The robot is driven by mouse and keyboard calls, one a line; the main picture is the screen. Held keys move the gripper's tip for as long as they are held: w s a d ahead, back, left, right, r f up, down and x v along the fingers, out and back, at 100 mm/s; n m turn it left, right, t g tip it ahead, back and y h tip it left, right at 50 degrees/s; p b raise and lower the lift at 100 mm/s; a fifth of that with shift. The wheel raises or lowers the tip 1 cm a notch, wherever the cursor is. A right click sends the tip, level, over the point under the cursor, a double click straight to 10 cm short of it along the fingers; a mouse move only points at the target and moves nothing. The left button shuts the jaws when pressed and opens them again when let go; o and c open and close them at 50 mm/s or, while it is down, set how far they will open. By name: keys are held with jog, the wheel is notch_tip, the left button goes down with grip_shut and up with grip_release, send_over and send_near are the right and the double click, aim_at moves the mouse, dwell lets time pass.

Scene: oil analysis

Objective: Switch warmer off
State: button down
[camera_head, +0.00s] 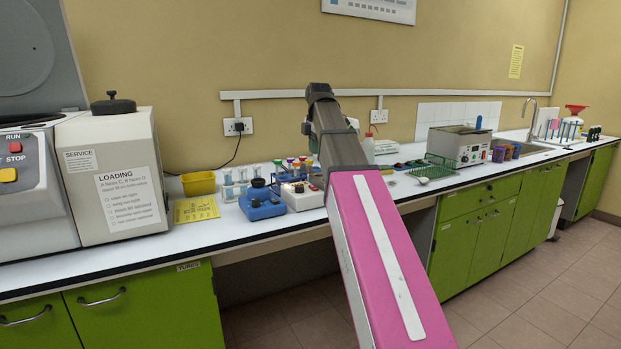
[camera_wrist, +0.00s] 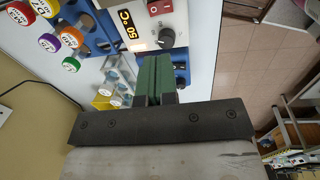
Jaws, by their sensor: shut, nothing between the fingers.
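The warmer (camera_head: 304,198) is a white box on the bench, left of my arm in the head view. In the wrist view its white front panel (camera_wrist: 146,43) shows at the top, with a lit orange display (camera_wrist: 127,24) reading 50 °C, a red switch (camera_wrist: 159,6) at the top edge and a black knob (camera_wrist: 167,38). My gripper (camera_wrist: 158,62) is shut and empty, its green fingers side by side. The fingertips appear just below the knob in the wrist picture, apart from the red switch; whether they touch the panel cannot be told. My arm hides the gripper in the head view.
A blue device (camera_head: 262,204) with a black knob stands just left of the warmer. Several colour-capped vials (camera_wrist: 70,37) stand close by in the wrist view. A yellow tub (camera_head: 198,183) and a large centrifuge-like machine (camera_head: 30,195) are further left. A metal-fronted bath (camera_head: 460,146) stands right.

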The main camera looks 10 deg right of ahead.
aim_at(312, 187)
jog(key=shift+w+r+n, duration=0.3)
jog(key=shift+w+r, duration=0.1)
jog(key=shift+r, duration=0.4)
jog(key=shift+f, duration=0.1)
jog(key=f, duration=0.4)
jog(key=w+f, duration=0.1)
jog(key=f, duration=0.8)
jog(key=shift+w+a+f, duration=0.25)
jog(key=shift+w+f, duration=0.05)
jog(key=shift+f, duration=0.05)
jog(key=shift+f, duration=0.25)
jog(key=shift+s, duration=0.2)
